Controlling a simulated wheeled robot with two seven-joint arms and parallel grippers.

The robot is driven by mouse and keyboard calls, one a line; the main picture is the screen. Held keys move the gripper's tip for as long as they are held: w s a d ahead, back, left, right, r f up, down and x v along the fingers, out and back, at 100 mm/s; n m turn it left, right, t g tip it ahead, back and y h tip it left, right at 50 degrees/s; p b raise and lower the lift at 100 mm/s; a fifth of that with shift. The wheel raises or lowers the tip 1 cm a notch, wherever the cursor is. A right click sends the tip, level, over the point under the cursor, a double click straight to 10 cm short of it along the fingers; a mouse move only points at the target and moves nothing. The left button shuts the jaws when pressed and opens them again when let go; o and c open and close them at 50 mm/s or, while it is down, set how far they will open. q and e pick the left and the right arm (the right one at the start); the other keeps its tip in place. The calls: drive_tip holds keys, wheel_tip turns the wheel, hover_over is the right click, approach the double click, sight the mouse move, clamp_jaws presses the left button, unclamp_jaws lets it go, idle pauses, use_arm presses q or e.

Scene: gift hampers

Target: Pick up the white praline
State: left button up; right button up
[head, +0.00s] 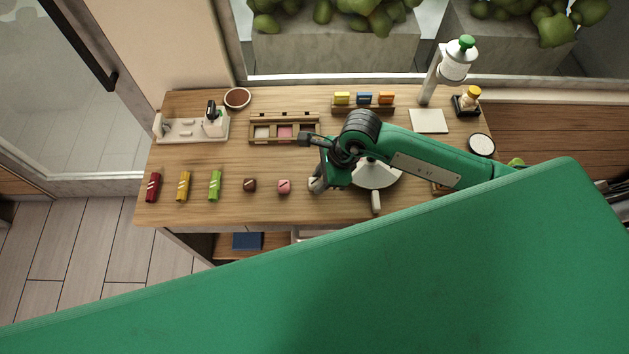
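My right gripper (317,183) reaches down from the green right arm to the table, just right of the pink praline (284,186). A small pale piece (312,184) shows at its fingertips, in line with the pink praline and the brown praline (249,185); it looks like the white praline, mostly hidden by the gripper. Whether the fingers are closed on it cannot be told. My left gripper is not in view.
A wooden compartment box (260,141) stands behind the pralines. Red (153,187), yellow (183,186) and green (215,185) wrapped bars lie at the left. A round white-topped item (376,176) with a handle is right of the gripper. A pale stand (178,139) stands back left.

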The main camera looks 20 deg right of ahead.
drive_tip(key=c, duration=0.4)
drive_tip(key=shift+r, duration=0.1)
drive_tip(key=shift+r+b, duration=2)
drive_tip(key=shift+r, duration=7.95)
